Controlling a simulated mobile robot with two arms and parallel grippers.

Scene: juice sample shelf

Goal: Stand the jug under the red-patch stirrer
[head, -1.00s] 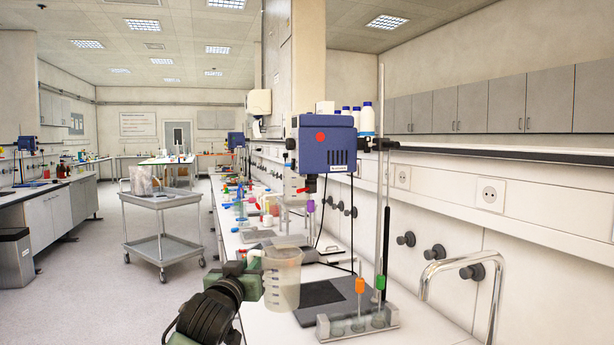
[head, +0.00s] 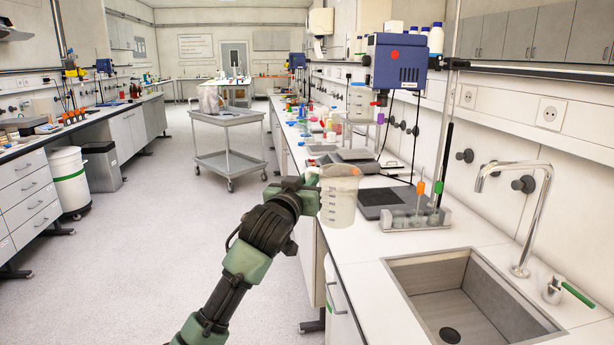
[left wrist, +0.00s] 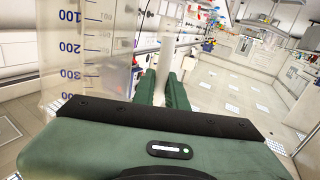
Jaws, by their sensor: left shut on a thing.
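The jug (head: 339,205) is a clear, graduated beaker-like vessel, held upright near the front edge of the bench. My left gripper (head: 312,190) is shut on it from the left side. In the left wrist view the jug's scaled wall (left wrist: 82,50) fills the upper left, and a pale strip stands between the green fingers (left wrist: 163,88). The stirrer (head: 398,65) is a blue box with a red round patch, mounted high on a stand behind and right of the jug. Its dark base plate (head: 383,203) lies on the bench, right of the jug. My right gripper is out of view.
A sink (head: 465,295) with a tap is nearer right. A grey trolley (head: 228,150) stands on the floor to the left.

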